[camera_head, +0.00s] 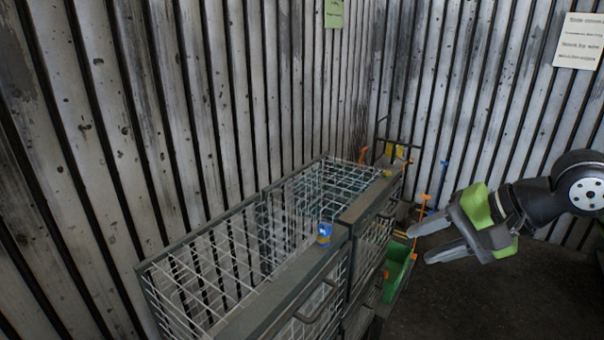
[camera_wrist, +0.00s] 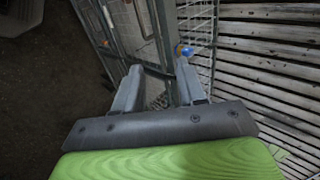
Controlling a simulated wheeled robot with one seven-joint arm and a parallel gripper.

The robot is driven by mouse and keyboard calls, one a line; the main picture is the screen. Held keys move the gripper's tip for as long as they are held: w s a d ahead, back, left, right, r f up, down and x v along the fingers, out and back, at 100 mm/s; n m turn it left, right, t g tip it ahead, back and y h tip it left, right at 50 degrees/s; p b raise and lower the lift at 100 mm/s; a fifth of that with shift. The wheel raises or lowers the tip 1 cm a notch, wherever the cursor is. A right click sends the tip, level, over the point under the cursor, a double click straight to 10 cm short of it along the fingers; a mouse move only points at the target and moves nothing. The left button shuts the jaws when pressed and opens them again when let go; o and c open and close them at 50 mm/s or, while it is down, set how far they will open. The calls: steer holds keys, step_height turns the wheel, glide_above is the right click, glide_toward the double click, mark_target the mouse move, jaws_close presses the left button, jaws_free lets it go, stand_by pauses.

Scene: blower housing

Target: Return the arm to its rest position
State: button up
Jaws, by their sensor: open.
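My gripper (camera_head: 418,242) is at the right in the head view, held in the air to the right of the wire cage (camera_head: 215,262). Its two grey fingers are spread apart and point left, with nothing between them. In the wrist view my gripper (camera_wrist: 158,82) also shows open and empty. The can also shows in the wrist view (camera_wrist: 185,51), beyond the fingers.
A green bin (camera_head: 398,268) and orange-handled tools (camera_head: 422,210) are beside the cage, left of my gripper. Corrugated metal walls (camera_head: 270,90) close off the back and left. A paper sign (camera_head: 580,40) hangs at the upper right. Dark floor (camera_head: 500,300) lies open below my gripper.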

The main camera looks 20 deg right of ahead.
steer(key=w+a+f+n+g+h+b, duration=0.2)
steer(key=a+f, duration=0.5)
steer(key=a, duration=0.2)
steer(key=w+a+f+n+g+h+b, duration=0.1)
steer(key=w+a+f+n+g+b, duration=0.15)
steer(key=a+f, duration=0.55)
steer(key=s+f+n+t+h+b, duration=0.1)
steer(key=s+f+n+b, duration=0.1)
steer(key=s, duration=0.5)
steer(key=s+f+n+t+h+b, duration=0.1)
steer(key=s+f+n, duration=0.3)
steer(key=s, duration=0.4)
steer(key=shift+s+f+t+b, duration=0.25)
steer(key=shift+f+t+b, duration=0.2)
steer(key=shift+f+b, duration=0.3)
